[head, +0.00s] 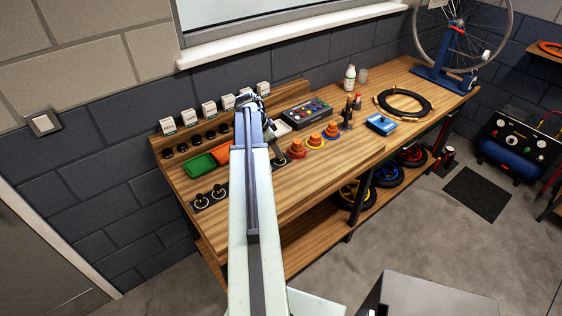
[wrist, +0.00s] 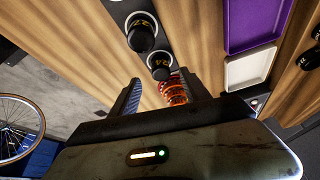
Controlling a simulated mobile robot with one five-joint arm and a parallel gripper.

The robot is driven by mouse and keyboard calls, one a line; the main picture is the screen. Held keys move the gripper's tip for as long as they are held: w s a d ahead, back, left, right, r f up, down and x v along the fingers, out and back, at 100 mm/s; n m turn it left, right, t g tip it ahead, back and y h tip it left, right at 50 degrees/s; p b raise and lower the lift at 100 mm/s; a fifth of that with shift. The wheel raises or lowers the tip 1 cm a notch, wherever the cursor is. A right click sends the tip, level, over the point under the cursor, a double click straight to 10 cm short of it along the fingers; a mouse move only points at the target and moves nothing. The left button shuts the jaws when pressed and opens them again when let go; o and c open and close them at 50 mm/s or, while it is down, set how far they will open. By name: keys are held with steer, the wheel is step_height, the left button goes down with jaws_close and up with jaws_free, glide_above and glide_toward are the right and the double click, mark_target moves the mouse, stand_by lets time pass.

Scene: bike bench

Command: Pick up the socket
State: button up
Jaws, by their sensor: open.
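In the wrist view a black socket (wrist: 160,65) with small yellowish markings stands in a white ring, just beyond my fingertips and roughly in line with the gap between them. A larger black socket (wrist: 142,35) stands farther out in its own white ring. My gripper (wrist: 161,88) is open, and neither socket is between its fingers. My arm hides part of the bench there, and my gripper (head: 252,100) is small and hard to make out.
A purple tray (wrist: 258,18) and white tray (wrist: 250,68) lie right of the sockets in the wrist view. Red-orange stacked rings (wrist: 174,92) show between my fingers. Green (head: 198,167) and orange trays, white boxes and a button panel (head: 306,112) crowd the bench.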

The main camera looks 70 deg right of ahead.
steer(key=shift+f, duration=0.2)
steer(key=b+x, duration=0.4)
steer(key=x, duration=0.1)
steer(key=shift+d+f+b, duration=0.15)
steer(key=shift+b, duration=0.2)
steer(key=shift+r, duration=0.25)
jaws_close()
